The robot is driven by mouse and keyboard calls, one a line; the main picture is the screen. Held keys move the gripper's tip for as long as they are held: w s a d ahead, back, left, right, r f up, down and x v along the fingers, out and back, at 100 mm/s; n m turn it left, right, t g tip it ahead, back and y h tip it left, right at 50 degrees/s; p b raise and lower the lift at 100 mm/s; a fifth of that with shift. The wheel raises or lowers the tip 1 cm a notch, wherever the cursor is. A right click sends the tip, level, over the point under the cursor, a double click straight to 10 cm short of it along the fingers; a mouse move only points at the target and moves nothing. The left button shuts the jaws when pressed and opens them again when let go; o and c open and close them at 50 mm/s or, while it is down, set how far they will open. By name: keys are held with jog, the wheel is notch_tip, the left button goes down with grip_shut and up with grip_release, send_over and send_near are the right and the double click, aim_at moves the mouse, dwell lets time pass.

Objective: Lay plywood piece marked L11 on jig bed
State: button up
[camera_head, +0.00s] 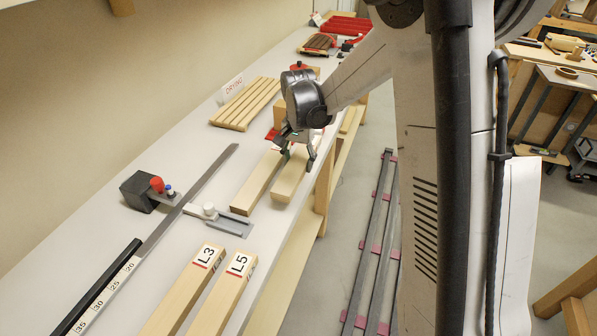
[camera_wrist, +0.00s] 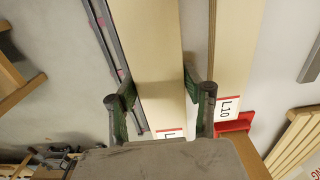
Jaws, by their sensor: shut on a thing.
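My gripper (camera_head: 298,150) is shut on a pale wooden board (camera_head: 290,178) at the bench's right edge. In the wrist view my gripper (camera_wrist: 160,100) has its green-padded fingers on either side of this board (camera_wrist: 147,45). Its white end label shows only an "L"; the rest is hidden by the gripper body, so I cannot read whether it is L11. A second board, marked L10 (camera_wrist: 235,60), lies beside it; it also shows in the head view (camera_head: 256,180). I cannot make out a jig bed for certain.
Boards L3 (camera_head: 190,290) and L5 (camera_head: 225,292) lie in front. A steel rule (camera_head: 190,195) with a black stop block (camera_head: 140,191) runs along the bench. A slatted rack (camera_head: 246,104) by a "DRYING" sign stands behind. A red bracket (camera_wrist: 232,123) sits near L10's end.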

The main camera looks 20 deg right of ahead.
jog(key=shift+f, duration=2)
jog(key=shift+f, duration=0.2)
jog(key=o, duration=1.4)
jog(key=shift+r, duration=0.15)
